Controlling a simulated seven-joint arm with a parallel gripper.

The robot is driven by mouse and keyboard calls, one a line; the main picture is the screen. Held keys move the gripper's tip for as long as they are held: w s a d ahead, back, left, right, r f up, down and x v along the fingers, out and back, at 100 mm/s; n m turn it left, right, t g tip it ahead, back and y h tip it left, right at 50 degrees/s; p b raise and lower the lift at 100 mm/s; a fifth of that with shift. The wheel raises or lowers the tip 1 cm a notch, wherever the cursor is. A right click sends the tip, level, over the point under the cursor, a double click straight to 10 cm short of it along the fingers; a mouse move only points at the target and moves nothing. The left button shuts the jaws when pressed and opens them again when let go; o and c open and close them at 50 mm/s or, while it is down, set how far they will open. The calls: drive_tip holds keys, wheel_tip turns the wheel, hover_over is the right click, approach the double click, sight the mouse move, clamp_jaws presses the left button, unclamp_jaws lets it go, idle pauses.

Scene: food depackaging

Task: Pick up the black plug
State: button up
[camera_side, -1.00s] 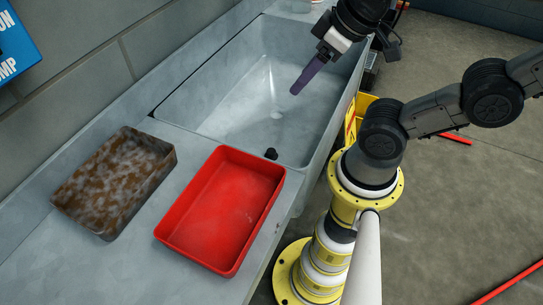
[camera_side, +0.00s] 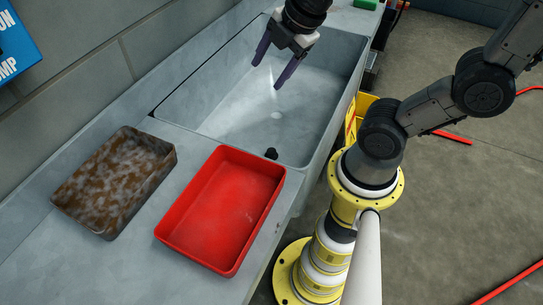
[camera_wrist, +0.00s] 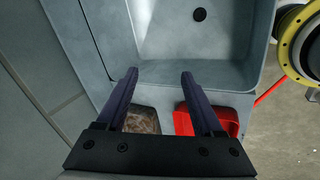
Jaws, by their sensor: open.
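The black plug (camera_side: 271,153) is a small dark piece at the tray-side end of the grey sink (camera_side: 205,108), by the rim. In the side view I cannot tell whether it rests on the rim or inside the basin. My gripper (camera_side: 266,74) is over the far part of the sink, pointing down, well away from the plug. Its two purple fingers are apart with nothing between them. They also show in the wrist view (camera_wrist: 159,72). A dark round spot (camera_wrist: 199,14) shows on the sink floor there; I cannot tell whether it is the plug or the drain.
A red tray (camera_side: 276,184) and a dark tray with mottled brown contents (camera_side: 115,180) stand on the counter beside the sink. A wall runs along the left. A yellow object (camera_side: 363,104) is right of the sink. The basin looks otherwise clear.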

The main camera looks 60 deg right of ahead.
drive_tip(key=w+d+f+n+g, duration=0.35)
drive_tip(key=f+n, duration=0.25)
drive_tip(key=f, duration=0.3)
drive_tip(key=g, duration=0.2)
hover_over(272, 150)
wheel_tip(272, 150, down, 10)
drive_tip(key=r, duration=0.1)
drive_tip(key=f, duration=0.8)
drive_tip(key=shift+s+a, duration=0.15)
drive_tip(key=shift+s, duration=0.05)
drive_tip(key=shift+w+f, duration=0.2)
drive_tip(key=shift+f, duration=2.8)
clamp_jaws()
